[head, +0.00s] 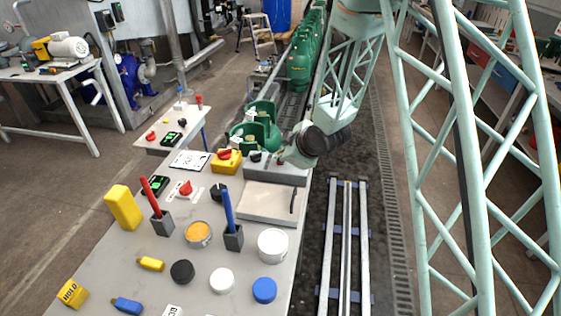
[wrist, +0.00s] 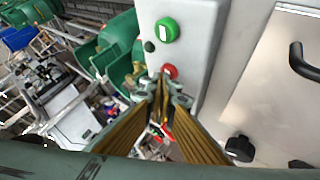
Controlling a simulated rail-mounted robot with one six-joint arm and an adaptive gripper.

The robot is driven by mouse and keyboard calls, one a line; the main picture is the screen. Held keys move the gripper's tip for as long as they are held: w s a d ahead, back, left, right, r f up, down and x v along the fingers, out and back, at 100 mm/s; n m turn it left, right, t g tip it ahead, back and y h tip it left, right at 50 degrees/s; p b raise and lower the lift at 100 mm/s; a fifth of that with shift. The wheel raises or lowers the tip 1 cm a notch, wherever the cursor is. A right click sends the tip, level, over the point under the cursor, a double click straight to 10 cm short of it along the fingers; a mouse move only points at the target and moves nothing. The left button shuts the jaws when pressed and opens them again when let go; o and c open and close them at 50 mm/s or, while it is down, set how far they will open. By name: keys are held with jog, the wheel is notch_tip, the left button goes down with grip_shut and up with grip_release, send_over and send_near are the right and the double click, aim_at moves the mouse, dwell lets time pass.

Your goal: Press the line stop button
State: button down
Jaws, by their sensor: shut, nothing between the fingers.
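In the wrist view, a red round button (wrist: 170,71) and a green round button (wrist: 166,30) with a white mark sit on a grey control box (wrist: 201,45). My gripper (wrist: 162,84) is shut and empty; its fingertips overlap the lower edge of the red button in the picture. I cannot tell whether they touch it. In the head view, the grey box (head: 284,175) stands at the far right end of the table, and my gripper (head: 283,161) is at its top, hiding most of the buttons.
A yellow box with a red knob (head: 227,161) stands left of the control box. A pale panel with a dark handle (head: 268,204) lies in front. Green cylinders (head: 262,125) stand behind on the conveyor. Pots, blocks and pen holders crowd the table.

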dwell(0.4)
jog(key=shift+r+p, duration=0.35)
jog(key=shift+r, duration=0.5)
jog(key=shift+r, duration=0.1)
jog(key=shift+r+p, duration=1.4)
jog(key=shift+r, duration=1)
